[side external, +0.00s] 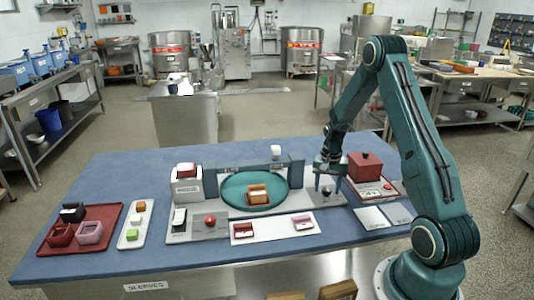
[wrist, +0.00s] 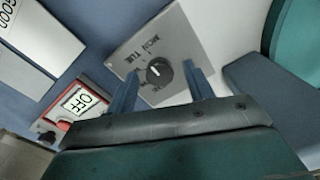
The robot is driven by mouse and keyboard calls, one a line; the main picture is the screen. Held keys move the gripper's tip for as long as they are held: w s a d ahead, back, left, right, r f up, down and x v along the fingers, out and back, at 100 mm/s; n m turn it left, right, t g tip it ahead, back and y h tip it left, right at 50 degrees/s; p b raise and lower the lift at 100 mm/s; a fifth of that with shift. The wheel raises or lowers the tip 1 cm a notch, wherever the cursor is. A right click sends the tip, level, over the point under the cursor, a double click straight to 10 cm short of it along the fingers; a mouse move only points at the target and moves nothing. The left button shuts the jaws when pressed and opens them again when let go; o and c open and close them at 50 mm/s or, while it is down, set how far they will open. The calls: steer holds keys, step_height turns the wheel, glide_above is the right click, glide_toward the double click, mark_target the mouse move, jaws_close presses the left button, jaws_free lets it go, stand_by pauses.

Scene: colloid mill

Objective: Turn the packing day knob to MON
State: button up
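The packing day knob (wrist: 158,72) is a round black dial with a white pointer mark, set on a grey plate (wrist: 150,42) with small day lettering around it. The lettering is seen at an angle; the pointer's exact day is too small to tell. My gripper (wrist: 161,72) is open, one blue-grey finger on each side of the knob, with a visible gap on both sides.
A red box (side external: 365,166) stands just right of my gripper, by a panel marked OFF (wrist: 82,102). A green turntable (side external: 235,193) with a tan item lies to the left. White cards (side external: 370,218) lie in front. The blue table (side external: 120,175) is clear at its back left.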

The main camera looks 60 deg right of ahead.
mark_target(325, 190)
steer(key=shift+r, duration=0.15)
step_height(325, 190, up, 14)
steer(key=shift+f, duration=0.2)
stand_by(0.7)
steer(key=s+a+r+n+t+h, duration=0.1)
steer(key=a+r+n, duration=0.2)
steer(key=a+r, duration=0.45)
steer(key=s+a+r+n+t, duration=0.15)
steer(key=a+r+n, duration=0.3)
steer(key=a, duration=0.65)
steer(key=s+a+r+n+t, duration=0.1)
steer(key=s+a+n, duration=0.2)
steer(key=s+a, duration=0.3)
steer(key=s+a+r+n+t+y, duration=0.1)
steer(key=s+a+r+n+t, duration=0.1)
steer(key=s+a, duration=0.4)
steer(key=shift+s+a+n, duration=0.2)
steer(key=shift+a+n, duration=0.05)
steer(key=shift+n, duration=0.4)
